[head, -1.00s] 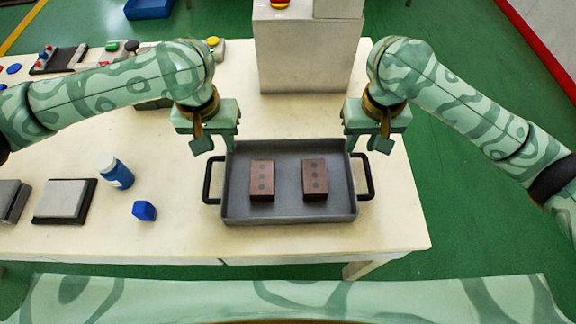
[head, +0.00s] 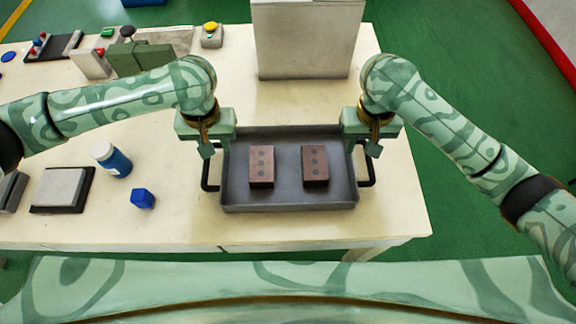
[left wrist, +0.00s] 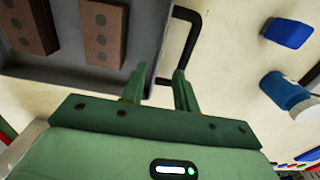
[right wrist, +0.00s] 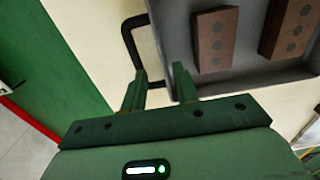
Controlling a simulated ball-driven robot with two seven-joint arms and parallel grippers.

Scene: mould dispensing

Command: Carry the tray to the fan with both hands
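The grey tray (head: 290,203) lies flat on the table and holds two dark brown moulds, a left one (head: 261,168) and a right one (head: 315,167). It has a black handle at each side, left (head: 205,178) and right (head: 369,166). My left gripper (head: 207,152) is over the far end of the left handle; in the left wrist view its fingers (left wrist: 160,88) are apart around that end. My right gripper (head: 373,150) is at the far end of the right handle; in the right wrist view its fingers (right wrist: 162,82) are apart beside it. I recognise no fan.
A pale box (head: 307,40) stands behind the tray. A blue-and-white bottle (head: 114,160), a blue block (head: 143,198) and a grey pad (head: 61,187) lie left of the tray. Button boxes, one yellow-topped (head: 211,35), stand at the back left. The table's front edge is close before the tray.

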